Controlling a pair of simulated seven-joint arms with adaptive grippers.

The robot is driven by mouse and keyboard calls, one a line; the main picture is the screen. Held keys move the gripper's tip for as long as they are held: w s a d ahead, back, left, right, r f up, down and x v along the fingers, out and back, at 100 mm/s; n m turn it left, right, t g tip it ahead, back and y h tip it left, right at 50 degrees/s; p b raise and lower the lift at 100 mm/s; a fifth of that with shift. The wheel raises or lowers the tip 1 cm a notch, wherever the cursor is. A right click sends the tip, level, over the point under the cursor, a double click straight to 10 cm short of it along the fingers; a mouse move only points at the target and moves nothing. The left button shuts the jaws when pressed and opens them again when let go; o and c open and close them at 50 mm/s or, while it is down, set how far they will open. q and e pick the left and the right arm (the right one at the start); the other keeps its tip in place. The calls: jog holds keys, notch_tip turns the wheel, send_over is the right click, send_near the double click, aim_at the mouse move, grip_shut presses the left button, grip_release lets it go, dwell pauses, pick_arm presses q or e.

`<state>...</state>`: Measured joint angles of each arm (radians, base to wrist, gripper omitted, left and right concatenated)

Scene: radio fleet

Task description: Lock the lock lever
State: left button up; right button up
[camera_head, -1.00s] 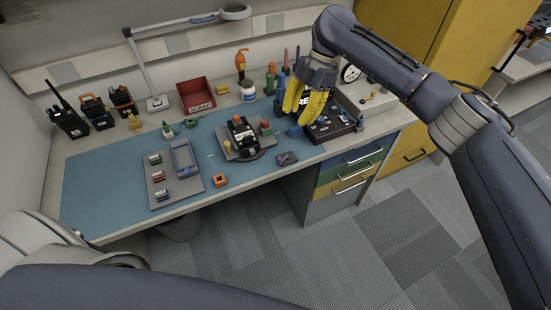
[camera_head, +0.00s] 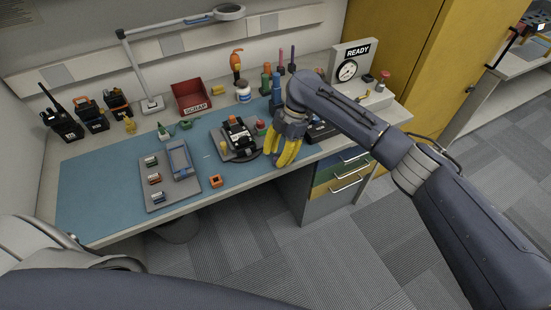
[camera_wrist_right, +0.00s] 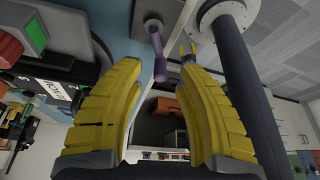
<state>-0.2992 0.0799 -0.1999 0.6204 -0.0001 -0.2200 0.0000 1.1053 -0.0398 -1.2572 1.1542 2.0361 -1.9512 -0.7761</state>
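A purple handle on a grey plate, which looks like the lock lever (camera_wrist_right: 158,50), shows ahead of my right fingers in the right wrist view. It points down between the fingertips, apart from both. In the head view it is hidden behind my right gripper (camera_head: 284,160). That gripper hangs fingers down over the front edge of the mat. In the right wrist view my right gripper (camera_wrist_right: 158,78) is open, with nothing between its fingers.
A black device on a round stand (camera_head: 238,138) is just left of my right gripper. A grey tray (camera_head: 158,185) lies farther left on the blue mat (camera_head: 90,190). A READY gauge box (camera_head: 350,70) stands at the back right. Drawers (camera_head: 335,180) lie below the front edge.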

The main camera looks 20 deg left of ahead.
jog(key=shift+x, duration=0.8)
grip_shut()
